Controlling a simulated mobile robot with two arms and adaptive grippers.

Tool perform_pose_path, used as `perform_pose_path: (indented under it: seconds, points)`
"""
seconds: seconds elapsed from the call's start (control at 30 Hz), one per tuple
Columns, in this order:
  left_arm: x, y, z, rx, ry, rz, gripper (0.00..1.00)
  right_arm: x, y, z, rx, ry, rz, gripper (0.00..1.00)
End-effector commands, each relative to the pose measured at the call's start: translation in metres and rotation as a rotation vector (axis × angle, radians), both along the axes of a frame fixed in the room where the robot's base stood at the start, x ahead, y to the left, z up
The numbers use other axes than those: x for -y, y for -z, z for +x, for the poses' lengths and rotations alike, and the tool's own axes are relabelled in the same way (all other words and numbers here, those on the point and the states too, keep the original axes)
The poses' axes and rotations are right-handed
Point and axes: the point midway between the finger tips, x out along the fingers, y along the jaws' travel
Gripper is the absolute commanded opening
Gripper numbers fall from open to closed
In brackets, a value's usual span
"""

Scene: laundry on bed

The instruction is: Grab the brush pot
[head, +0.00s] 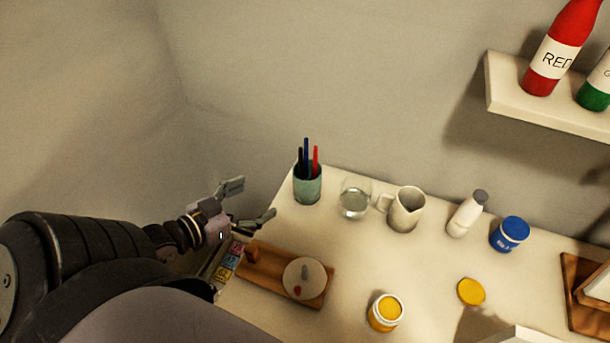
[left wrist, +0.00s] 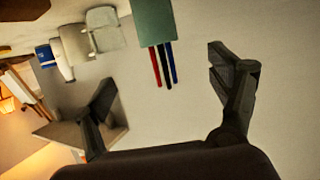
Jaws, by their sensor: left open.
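The brush pot (head: 307,187) is a grey-green cup at the back left corner of the white table. Dark, blue and red brushes or pens stand upright in it. My left gripper (head: 252,202) is open and empty, to the left of the pot and apart from it. In the left wrist view the pot (left wrist: 155,22) appears upside down at the top, beyond and between the spread fingers of the gripper (left wrist: 168,92). My right gripper does not show.
A drinking glass (head: 354,198) stands just right of the pot, then a white pitcher (head: 405,209), a white bottle (head: 466,215) and a blue jar (head: 509,234). A wooden board (head: 262,266) lies in front, near my left arm. A yellow jar (head: 385,312) stands at the front.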

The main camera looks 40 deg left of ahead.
Motion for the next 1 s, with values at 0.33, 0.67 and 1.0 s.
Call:
perform_pose_path:
  seconds: [0.33,0.67,1.0]
  points:
    - [0.001,0.034,0.004,0.003,-0.001,0.0,0.82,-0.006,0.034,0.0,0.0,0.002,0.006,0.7]
    - [0.007,0.044,0.044,0.006,-0.001,-0.002,0.82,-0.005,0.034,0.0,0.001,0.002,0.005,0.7]
    - [0.015,0.06,0.092,0.004,-0.001,-0.001,0.82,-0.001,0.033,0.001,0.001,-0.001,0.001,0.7]
